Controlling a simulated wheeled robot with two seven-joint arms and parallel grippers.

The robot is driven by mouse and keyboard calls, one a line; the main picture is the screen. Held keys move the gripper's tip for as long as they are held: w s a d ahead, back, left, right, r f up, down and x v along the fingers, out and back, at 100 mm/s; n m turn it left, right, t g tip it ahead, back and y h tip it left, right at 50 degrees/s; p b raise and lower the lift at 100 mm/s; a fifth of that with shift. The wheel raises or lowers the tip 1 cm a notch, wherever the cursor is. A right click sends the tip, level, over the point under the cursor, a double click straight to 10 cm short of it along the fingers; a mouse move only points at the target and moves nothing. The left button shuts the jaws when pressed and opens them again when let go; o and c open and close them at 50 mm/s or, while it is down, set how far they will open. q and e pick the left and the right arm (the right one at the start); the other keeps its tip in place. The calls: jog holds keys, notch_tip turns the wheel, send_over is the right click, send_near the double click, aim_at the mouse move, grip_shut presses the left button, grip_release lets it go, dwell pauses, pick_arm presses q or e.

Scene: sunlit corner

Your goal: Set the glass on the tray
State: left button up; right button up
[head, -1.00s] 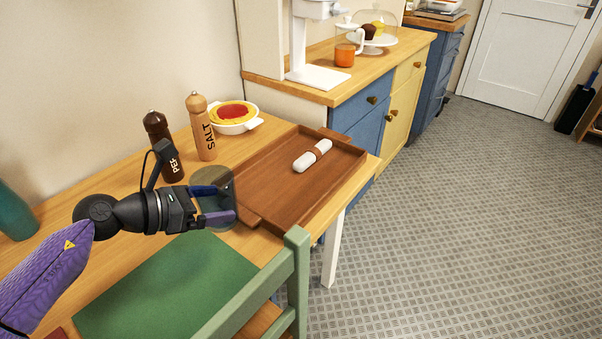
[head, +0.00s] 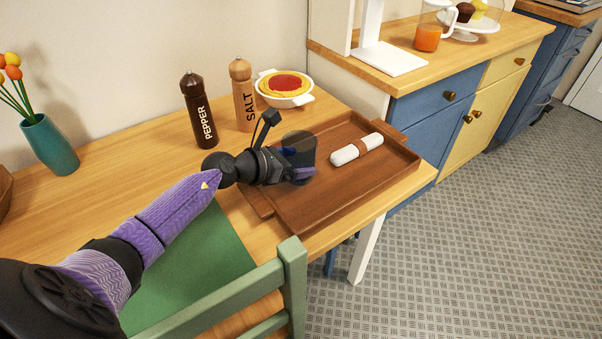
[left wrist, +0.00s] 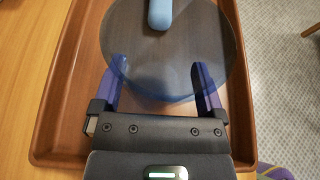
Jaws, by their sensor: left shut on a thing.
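The glass (head: 299,143) is smoky and see-through, and upright in the head view. In the left wrist view the glass (left wrist: 172,70) shows as a round shape between the fingers. My left gripper (head: 303,166) is shut on it, over the left part of the brown wooden tray (head: 335,200). The tray's rim also shows in the left wrist view (left wrist: 58,100). Whether the glass's base touches the tray is hidden by the gripper. My right gripper is out of view.
A pepper mill (head: 200,112), a salt mill (head: 242,95) and a white dish with red filling (head: 285,88) stand behind the tray. A green chair (head: 292,280) is at the table's front. The tray's front middle is clear.

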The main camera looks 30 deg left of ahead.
pick_arm(q)
notch_tip(320, 180, down, 2)
jog(key=shift+f+b, duration=0.2)
jog(key=shift+b, duration=0.15)
jog(key=shift+r, duration=0.25)
jog(key=shift+f, duration=0.2)
jog(key=o, duration=1.1)
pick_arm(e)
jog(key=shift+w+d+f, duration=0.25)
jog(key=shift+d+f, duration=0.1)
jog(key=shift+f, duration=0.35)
pick_arm(q)
jog(key=shift+r+p, duration=0.3)
jog(key=shift+r, duration=0.05)
jog(key=p+v, duration=0.3)
jog(key=v, duration=0.8)
jog(key=shift+p, duration=0.35)
jog(key=shift+s+a+r, duration=0.1)
jog(key=shift+s+a, duration=0.05)
jog(key=shift+s, duration=0.25)
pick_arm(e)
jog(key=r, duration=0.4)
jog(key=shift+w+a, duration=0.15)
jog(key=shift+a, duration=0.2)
